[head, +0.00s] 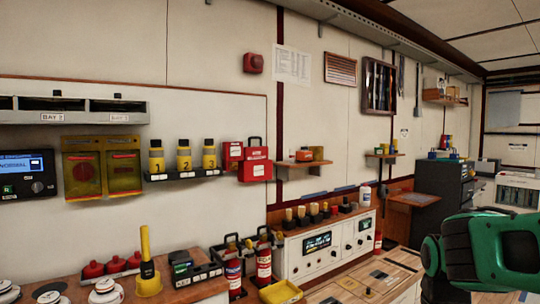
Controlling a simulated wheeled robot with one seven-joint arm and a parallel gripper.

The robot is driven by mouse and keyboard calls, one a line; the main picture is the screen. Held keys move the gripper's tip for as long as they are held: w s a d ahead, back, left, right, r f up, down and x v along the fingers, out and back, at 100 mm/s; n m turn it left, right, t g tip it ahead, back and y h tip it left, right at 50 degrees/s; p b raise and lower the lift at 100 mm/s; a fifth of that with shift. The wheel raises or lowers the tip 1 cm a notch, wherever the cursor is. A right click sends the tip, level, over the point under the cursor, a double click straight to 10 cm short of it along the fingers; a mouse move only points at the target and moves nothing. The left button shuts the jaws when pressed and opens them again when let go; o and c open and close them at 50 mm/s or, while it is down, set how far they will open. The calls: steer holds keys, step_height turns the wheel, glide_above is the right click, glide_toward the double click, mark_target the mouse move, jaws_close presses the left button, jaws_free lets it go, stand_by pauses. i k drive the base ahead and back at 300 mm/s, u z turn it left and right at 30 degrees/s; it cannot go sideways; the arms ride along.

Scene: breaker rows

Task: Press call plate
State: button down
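No plate with a readable "call" label shows, so I cannot tell which thing is the call plate. A small red wall box (253,63) is mounted high on the white wall, left of a printed sheet. Two yellow see-through covers (103,168) hang on the wall at the left; a round red shape shows behind the left one. A dark blue-screened panel (27,174) is left of them. My green and black arm shows at the lower right, apart from the wall. My gripper is not in view.
A bench along the wall holds a yellow upright handle (146,262), red knobs and black trays. Two red extinguishers (264,265) stand mid-picture. A white control console (325,244), small wall shelves and a dark cabinet (442,195) are farther right. The upper wall is mostly clear.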

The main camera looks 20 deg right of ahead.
mark_target(234, 151)
steer(key=i, duration=1.35)
steer(key=u, duration=0.45)
